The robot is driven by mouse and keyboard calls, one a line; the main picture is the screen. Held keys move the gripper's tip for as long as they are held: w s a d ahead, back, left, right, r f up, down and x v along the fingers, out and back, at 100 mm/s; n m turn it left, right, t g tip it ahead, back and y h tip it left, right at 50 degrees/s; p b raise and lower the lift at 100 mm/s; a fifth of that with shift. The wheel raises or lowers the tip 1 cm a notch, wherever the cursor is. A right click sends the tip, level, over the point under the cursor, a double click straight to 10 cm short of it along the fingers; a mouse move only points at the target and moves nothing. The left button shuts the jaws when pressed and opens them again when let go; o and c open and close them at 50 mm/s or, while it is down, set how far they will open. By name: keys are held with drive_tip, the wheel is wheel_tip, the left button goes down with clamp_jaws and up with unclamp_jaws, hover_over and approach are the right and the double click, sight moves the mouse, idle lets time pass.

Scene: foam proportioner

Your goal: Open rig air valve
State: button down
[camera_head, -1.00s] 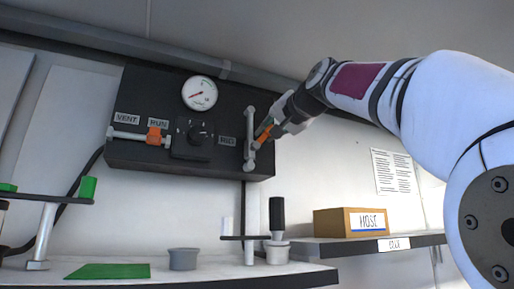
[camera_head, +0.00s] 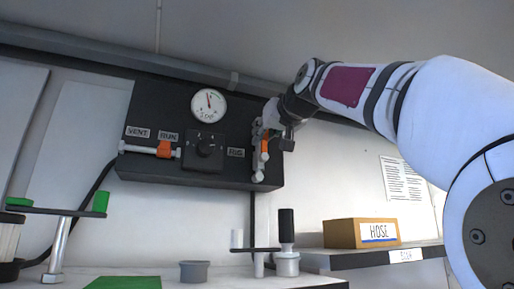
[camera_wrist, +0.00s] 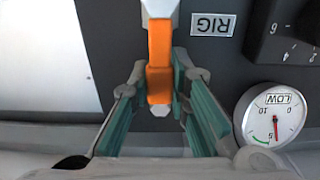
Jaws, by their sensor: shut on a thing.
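The rig air valve has an orange lever (camera_head: 265,150) beside the RIG label (camera_head: 236,152), at the right end of the dark panel (camera_head: 215,178). The lever now lies in line with its white vertical pipe (camera_head: 258,177). In the wrist view the orange lever (camera_wrist: 159,60) runs between the teal pads of my gripper (camera_wrist: 160,105). My gripper (camera_head: 268,130) is shut on the lever and hides its upper part in the head view.
A round gauge (camera_head: 209,105) sits above a black knob (camera_head: 204,148). The orange RUN slide (camera_head: 164,149) is at the left. Below are a shelf with a grey cup (camera_head: 194,271), a black-handled post (camera_head: 286,225) and a HOSE box (camera_head: 362,233).

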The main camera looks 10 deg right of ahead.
drive_tip(key=shift+f, duration=0.1)
idle(0.4)
drive_tip(key=c, duration=1.5)
unclamp_jaws()
drive_tip(key=shift+s, duration=0.15)
drive_tip(key=s, duration=0.3)
drive_tip(key=s+d, duration=0.1)
drive_tip(key=s, duration=0.3)
drive_tip(key=s+d, duration=0.1)
drive_tip(key=s, duration=0.3)
drive_tip(key=shift+s+d, duration=0.1)
drive_tip(key=shift+s, duration=0.15)
